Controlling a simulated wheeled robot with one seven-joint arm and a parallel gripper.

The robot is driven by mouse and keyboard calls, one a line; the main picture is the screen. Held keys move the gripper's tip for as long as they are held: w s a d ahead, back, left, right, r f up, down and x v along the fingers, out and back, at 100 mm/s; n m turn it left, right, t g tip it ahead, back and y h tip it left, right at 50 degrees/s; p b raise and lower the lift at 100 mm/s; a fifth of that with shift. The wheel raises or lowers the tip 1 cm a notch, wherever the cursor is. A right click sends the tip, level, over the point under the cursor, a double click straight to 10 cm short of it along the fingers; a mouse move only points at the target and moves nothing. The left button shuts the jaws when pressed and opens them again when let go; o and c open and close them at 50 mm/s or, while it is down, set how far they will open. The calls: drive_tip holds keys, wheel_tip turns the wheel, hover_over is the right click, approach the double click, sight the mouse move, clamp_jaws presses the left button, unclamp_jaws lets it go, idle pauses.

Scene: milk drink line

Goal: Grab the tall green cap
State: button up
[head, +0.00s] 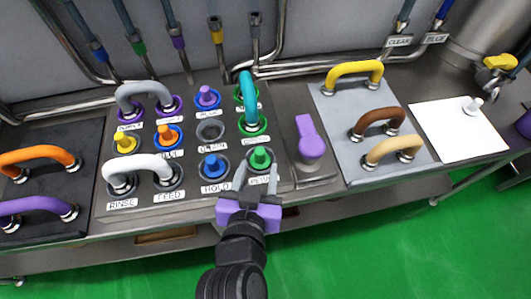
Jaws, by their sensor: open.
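The tall green cap (260,157) stands upright in a dark round port at the front right of the grey port panel, above a partly covered label. My gripper (258,167) is open, with its two grey fingers pointing away from me. In the picture one finger lies to the left of the cap and one to the right, with the cap showing between the tips. I cannot tell how far above or in front of the cap the tips are. Nothing is held. The purple gripper body hides part of the panel's front edge.
A blue cap (214,164) stands close left of my gripper. A teal handle (247,97) joins two green ports just behind the green cap. A white handle (139,163) is further left. A purple lever (310,138) stands to the right. A white sheet (450,137) lies far right.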

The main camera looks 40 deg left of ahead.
sight(259, 157)
drive_tip(key=p+x, duration=0.1)
drive_tip(key=x, duration=0.5)
drive_tip(key=shift+w+a+f, duration=0.1)
drive_tip(key=shift+w+a, duration=0.15)
drive_tip(key=shift+a, duration=0.05)
clamp_jaws()
